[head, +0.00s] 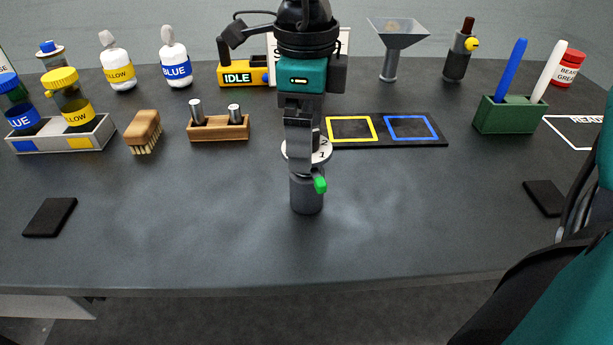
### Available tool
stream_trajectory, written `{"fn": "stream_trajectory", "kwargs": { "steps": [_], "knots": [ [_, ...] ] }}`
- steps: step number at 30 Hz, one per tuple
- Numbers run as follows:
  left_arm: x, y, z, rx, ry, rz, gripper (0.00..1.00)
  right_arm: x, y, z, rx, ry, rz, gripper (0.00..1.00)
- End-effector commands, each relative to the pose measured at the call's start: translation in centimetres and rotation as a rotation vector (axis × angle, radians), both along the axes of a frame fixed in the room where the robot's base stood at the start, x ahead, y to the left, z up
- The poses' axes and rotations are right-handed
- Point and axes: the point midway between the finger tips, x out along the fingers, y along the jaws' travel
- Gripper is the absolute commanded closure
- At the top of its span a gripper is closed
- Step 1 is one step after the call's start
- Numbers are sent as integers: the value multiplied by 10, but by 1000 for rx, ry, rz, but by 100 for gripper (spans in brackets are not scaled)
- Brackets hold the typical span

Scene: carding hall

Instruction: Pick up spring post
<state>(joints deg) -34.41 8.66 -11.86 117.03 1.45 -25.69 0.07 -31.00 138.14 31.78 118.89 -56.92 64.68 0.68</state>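No part is clearly marked as the spring post. Two short metal posts, a left one (196,110) and a right one (235,114), stand upright in a wooden block (219,130) left of centre. A dark grey cylinder (307,194) with a white numbered disc (322,154) and a green tip (320,185) stands mid-table. One gripper (301,165), seemingly my right, points down over this cylinder and hides part of the disc. Its fingers are seen edge-on, so their opening and any contact are hidden. My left gripper is not in view.
A brush (144,131) and a bottle tray (95,143) are left. A dark board with yellow and blue squares (385,142) lies right of the gripper; a green pen holder (507,117) stands farther right. Dark pads (49,217) (544,198) lie at both sides. The front table is clear.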

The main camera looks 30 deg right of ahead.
Motion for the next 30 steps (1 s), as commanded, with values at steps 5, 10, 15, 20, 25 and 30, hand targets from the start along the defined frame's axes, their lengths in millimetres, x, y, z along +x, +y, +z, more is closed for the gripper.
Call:
{"fn": "stream_trajectory", "kwargs": {
  "steps": [5, 10, 15, 20, 25, 30],
  "knots": [
    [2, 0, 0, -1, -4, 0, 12, -1, 0, -11, 1, 0, 0, 0],
    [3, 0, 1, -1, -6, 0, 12, 0, 0, -11, 1, -1, 0, 0],
    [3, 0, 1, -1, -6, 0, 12, 0, 0, -11, 1, -1, 0, 15],
    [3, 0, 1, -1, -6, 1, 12, 0, 0, -11, 1, -1, 0, 31],
    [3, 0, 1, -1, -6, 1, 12, 0, 0, -11, 1, -1, 0, 47],
    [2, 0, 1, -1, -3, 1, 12, 0, 0, -11, 1, -1, 0, 63]
  ]
}}
